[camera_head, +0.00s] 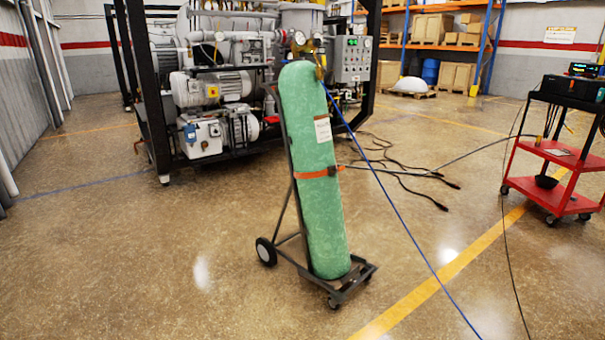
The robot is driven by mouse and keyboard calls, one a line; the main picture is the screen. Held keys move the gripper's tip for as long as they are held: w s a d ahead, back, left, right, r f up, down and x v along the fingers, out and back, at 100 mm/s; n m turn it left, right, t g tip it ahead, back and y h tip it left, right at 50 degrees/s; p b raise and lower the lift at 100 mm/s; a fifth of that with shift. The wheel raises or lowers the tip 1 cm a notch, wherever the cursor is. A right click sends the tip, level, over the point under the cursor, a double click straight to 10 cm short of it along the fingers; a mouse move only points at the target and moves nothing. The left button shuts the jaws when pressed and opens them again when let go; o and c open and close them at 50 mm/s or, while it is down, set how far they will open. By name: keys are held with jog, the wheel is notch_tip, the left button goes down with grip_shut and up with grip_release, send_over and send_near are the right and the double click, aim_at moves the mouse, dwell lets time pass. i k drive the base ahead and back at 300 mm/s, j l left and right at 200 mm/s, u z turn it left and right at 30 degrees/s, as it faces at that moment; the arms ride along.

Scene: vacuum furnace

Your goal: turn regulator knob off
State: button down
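A tall green gas cylinder (311,170) stands upright, leaning slightly, on a grey wheeled cart (337,287) in the middle of the head view. An orange strap (317,172) holds it to the cart. A brass regulator with gauges (308,45) sits on top of the cylinder. The regulator knob is too small to tell apart from the other brass parts, and its setting cannot be read. A blue hose runs from the regulator down to the lower right. My gripper is not in view.
The vacuum furnace frame (152,100) with pumps stands behind the cylinder. A red cart (551,177) stands at right. Black cables (400,172) lie on the floor, and hoses cross the right side. The floor in front and to the left is clear.

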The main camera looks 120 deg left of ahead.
aim_at(316, 43)
jog(key=u, duration=1.85)
